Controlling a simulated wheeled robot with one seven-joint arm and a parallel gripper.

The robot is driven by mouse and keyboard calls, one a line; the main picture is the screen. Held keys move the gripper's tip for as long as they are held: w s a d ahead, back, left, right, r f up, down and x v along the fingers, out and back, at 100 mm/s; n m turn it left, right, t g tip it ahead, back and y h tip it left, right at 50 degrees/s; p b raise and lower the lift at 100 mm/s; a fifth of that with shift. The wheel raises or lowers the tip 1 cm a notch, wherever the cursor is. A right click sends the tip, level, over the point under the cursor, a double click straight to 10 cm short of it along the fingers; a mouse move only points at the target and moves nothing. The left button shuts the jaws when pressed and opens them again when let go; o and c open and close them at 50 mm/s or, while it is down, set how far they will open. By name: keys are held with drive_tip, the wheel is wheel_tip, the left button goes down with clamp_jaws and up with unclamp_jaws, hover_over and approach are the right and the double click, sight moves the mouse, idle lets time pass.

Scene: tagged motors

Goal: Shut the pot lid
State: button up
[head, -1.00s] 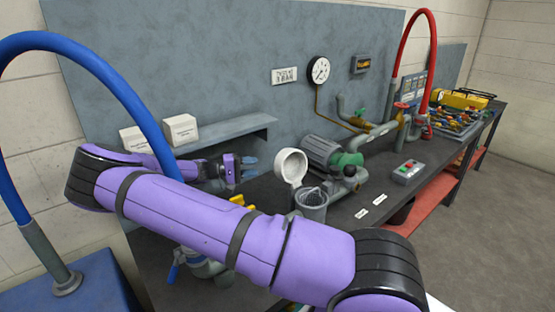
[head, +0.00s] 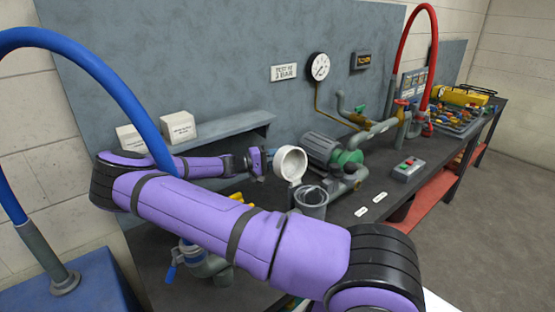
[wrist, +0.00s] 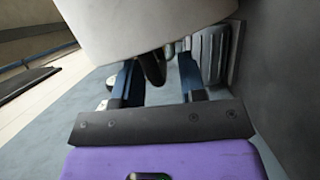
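The pot (head: 312,205) is a small grey vessel standing upright on the dark bench. Its white round lid (head: 290,163) stands raised, tilted up on edge above the pot's rear rim, so the pot is open. My gripper (head: 262,162) is just left of the lid, at its outer side, with the fingertips mostly hidden. In the wrist view the lid (wrist: 145,22) fills the top, close in front. The two blue fingers of my gripper (wrist: 157,82) are spread apart. A dark curved part, perhaps the lid's handle, shows between them; I cannot tell whether they touch it.
A grey-green motor with pipes (head: 330,150) stands right behind the pot. A shelf (head: 225,130) with white boxes (head: 180,127) is at the left. A button box (head: 409,169) and two white labels lie to the right. A blue hose (head: 110,80) arches at the left.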

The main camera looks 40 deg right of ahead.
drive_tip(key=shift+s+d, duration=0.15)
drive_tip(key=shift+d, duration=0.1)
clamp_jaws()
drive_tip(key=shift+s, duration=0.1)
